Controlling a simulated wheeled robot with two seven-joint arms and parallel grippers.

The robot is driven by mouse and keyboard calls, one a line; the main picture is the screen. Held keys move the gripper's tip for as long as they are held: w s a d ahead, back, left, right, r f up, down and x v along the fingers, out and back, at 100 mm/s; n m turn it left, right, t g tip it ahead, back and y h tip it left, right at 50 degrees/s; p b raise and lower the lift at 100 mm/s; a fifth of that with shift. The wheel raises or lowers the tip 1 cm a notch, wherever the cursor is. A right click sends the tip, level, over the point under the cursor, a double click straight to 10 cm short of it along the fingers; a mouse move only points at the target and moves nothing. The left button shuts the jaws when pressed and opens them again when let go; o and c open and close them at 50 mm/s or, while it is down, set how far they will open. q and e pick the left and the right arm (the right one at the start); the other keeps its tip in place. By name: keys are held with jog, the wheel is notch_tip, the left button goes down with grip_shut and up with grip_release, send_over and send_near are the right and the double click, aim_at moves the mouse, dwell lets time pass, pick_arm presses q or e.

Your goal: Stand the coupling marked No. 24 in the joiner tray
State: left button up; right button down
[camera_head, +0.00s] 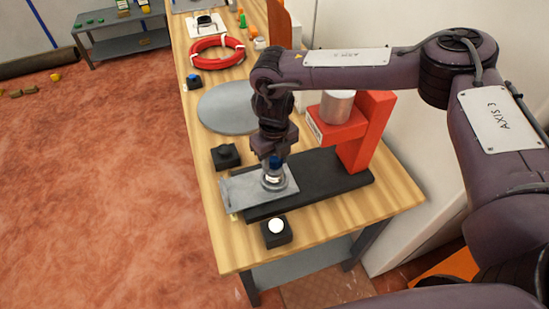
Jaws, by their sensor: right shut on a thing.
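My right gripper (274,156) points down over a flat grey metal plate (240,190) on the table and is shut on a small part with a blue top and a pale lower body (272,179). This looks like the coupling; it is upright, low over the plate or touching it, and I cannot tell which. No number can be read on it. The plate may be the joiner tray, but no label shows. My left gripper is not in view.
The plate lies on a black base (325,180) below an orange-red press stand (372,130) with a silver cylinder (337,106). Black button boxes (226,156) (276,232) flank it. Behind are a grey disc (228,108) and a red ring (217,52). The wooden table's (370,215) front edge is clear.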

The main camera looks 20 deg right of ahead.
jog(key=shift+f+b, duration=0.45)
jog(key=shift+f, duration=0.15)
dwell(0.4)
jog(key=c, duration=1.1)
grip_release()
jog(key=shift+c, duration=0.2)
jog(key=shift+r, duration=0.1)
jog(key=shift+r+p, duration=4.15)
jog(key=shift+r, duration=1.3)
jog(key=shift+s+f, duration=0.1)
